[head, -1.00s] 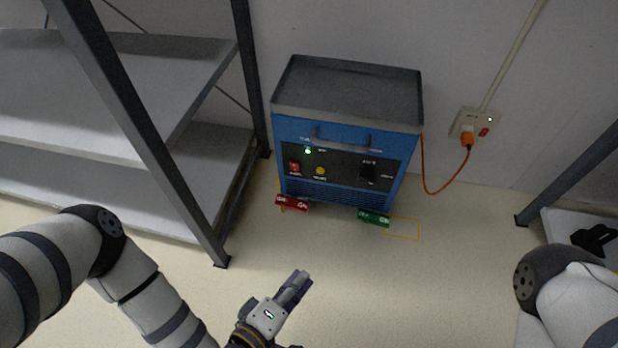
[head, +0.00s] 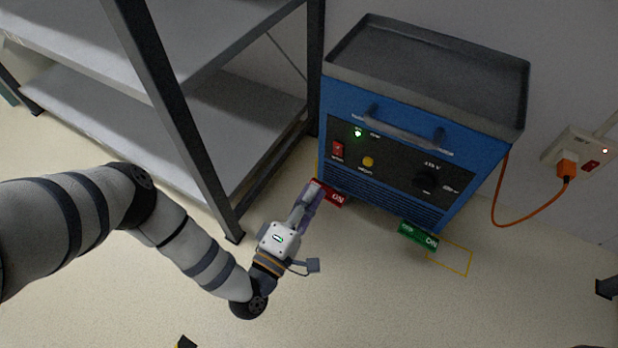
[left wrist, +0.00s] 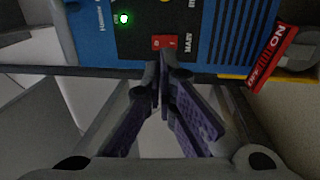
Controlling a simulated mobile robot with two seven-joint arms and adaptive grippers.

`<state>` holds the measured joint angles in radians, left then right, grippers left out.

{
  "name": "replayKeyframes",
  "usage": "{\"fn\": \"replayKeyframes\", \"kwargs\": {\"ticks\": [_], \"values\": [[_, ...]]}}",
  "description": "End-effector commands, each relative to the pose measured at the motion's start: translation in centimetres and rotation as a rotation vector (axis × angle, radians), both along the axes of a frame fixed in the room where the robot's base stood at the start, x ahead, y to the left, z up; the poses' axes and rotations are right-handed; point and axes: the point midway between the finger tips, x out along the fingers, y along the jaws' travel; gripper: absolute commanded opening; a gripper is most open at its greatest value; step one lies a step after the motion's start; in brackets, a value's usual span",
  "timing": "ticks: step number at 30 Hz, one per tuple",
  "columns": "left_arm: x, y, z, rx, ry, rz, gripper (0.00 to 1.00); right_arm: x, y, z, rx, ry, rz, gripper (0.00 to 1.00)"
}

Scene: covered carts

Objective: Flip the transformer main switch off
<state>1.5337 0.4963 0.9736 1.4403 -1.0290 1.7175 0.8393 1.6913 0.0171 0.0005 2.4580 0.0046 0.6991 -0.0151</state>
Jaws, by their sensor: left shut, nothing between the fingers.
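The blue transformer (head: 345,100) stands on the floor against the wall, with a black front panel. Its red main switch (head: 338,149) is at the panel's left, below a lit green lamp (head: 358,133). In the left wrist view the red switch (left wrist: 165,42) lies just beyond the fingertips, beside the label "MAIN". My left gripper (head: 314,188) is shut and empty, in front of the transformer's lower left and apart from the switch in the picture. It also shows in the left wrist view (left wrist: 164,68). My right gripper is not in view.
A grey shelf rack (head: 165,95) stands close at the left, its post near my left arm. A red tag (head: 333,195) and a green tag (head: 418,235) lie at the transformer's foot. An orange cable (head: 530,215) runs to a wall socket (head: 585,152).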

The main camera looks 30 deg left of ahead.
Motion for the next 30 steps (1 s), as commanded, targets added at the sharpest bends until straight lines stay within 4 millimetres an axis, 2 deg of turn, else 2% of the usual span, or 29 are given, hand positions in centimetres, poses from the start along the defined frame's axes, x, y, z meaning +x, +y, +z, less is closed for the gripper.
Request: {"fn": "replayKeyframes", "kwargs": {"ticks": [6, 12, 18, 26, 30], "values": [[4.8, -0.1, 0.3, 0.001, 0.000, 0.002, 0.00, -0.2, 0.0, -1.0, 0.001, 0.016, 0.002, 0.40], [8.2, -0.2, 0.8, 0.000, 0.001, 0.001, 0.00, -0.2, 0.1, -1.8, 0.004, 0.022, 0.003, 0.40], [9.5, -0.3, 1.0, 0.001, 0.003, 0.000, 0.00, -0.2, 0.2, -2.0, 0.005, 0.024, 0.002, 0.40], [9.6, -0.3, 1.1, 0.001, 0.002, 0.000, 0.00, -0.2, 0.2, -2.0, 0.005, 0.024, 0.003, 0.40], [10.2, -0.4, 2.2, 0.003, 0.056, -0.002, 0.00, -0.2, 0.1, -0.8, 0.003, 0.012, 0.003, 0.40]]}}
